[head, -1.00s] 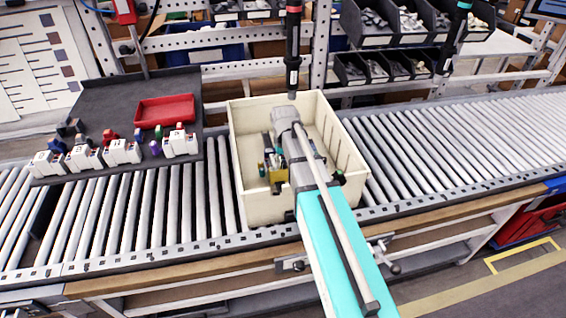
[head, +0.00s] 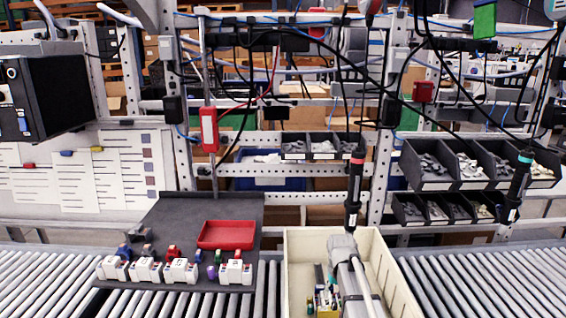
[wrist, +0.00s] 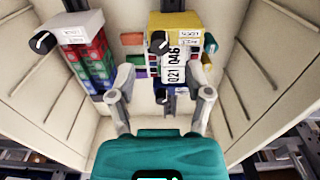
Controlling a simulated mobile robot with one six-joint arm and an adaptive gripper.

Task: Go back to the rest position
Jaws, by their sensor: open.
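My gripper (wrist: 160,78) is open in the wrist view, its two fingers spread apart over the inside of a cream crate (wrist: 48,112). A yellow-topped part (wrist: 182,22) with a white label and black knob shows beyond and between the fingers; I cannot tell whether they touch. In the head view my arm reaches into the same crate (head: 400,290), and the gripper's fingers are hidden there. A black screwdriver with a red top (head: 354,190) hangs just above the crate's back edge. A second one with a teal top (head: 517,185) hangs further right.
A stack of red, green and blue parts (wrist: 90,62) stands left in the crate. The dark board (head: 180,215) beside it carries a red tray (head: 226,236) and several white modules (head: 180,271). Roller conveyor (head: 480,280) lies clear to the right. Bins (head: 440,165) and cables are behind.

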